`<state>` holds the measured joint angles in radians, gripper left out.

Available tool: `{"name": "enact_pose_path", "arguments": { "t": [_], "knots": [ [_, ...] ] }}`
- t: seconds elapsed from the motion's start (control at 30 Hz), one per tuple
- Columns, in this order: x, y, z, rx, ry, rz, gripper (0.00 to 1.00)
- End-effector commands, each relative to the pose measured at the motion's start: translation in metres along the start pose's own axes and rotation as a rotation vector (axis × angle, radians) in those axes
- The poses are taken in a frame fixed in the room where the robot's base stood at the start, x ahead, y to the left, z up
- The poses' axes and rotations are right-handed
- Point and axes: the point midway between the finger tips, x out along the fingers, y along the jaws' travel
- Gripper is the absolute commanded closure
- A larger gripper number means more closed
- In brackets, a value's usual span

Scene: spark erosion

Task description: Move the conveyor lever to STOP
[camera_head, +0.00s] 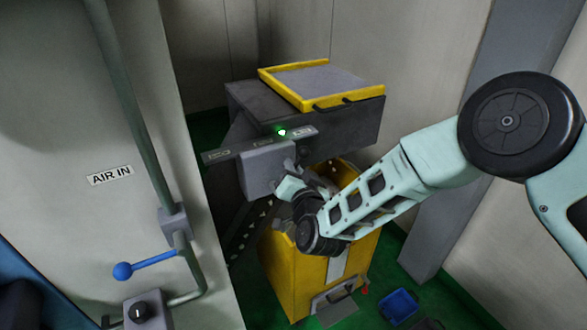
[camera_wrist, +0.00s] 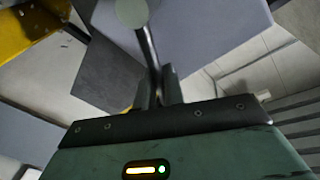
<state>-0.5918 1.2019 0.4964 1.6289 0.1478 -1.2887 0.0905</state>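The conveyor lever shows in the wrist view as a thin grey rod with a round pale knob (camera_wrist: 131,12). Its rod runs down between the two close-set fingers of my gripper (camera_wrist: 157,88), which look shut on it. In the head view my gripper (camera_head: 290,186) is at the lower right of the grey lever box (camera_head: 266,170), and the lever itself is hidden there. A dark label plate (camera_head: 236,150) with several small labels runs behind the box, its words too small to read.
A dark machine with a yellow-edged tray (camera_head: 312,101) stands behind the box, with a yellow bin (camera_head: 285,275) below. A blue box (camera_head: 399,305) lies on the green floor.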

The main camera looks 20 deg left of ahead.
Motion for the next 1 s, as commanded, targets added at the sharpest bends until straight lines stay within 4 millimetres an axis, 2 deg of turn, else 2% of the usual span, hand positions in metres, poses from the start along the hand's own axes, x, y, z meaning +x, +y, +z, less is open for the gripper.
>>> {"name": "enact_pose_path", "arguments": {
  "t": [0.27, 1.0],
  "knots": [
    [-0.001, -0.004, 0.003, -0.063, 0.014, -0.011, 1.00],
    [-0.009, -0.035, 0.013, -0.526, 0.106, -0.073, 1.00]
  ]
}}
